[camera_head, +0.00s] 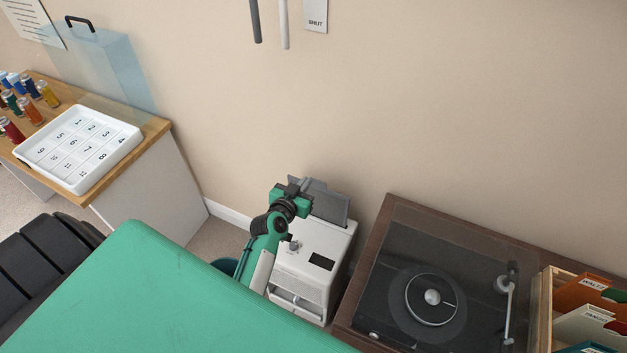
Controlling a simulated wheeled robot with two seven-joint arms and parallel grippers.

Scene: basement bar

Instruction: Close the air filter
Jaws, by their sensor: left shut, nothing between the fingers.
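The air filter (312,245) appears to be the white box standing by the wall, left of the record player. It has a dark display, a knob and an opening low on its front. A grey lid (330,205) stands raised and tilted at its top back edge. My left gripper (303,184) is shut and empty at the left part of this lid. I cannot tell whether it touches the lid. My left arm hides part of the box's left side. My right gripper is not in view.
A record player (420,275) under a clear cover stands right of the box, with a record crate (543,310) beyond it. A wooden-topped desk (150,135) on the left holds a numbered white tray (78,180) and several small bottles.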

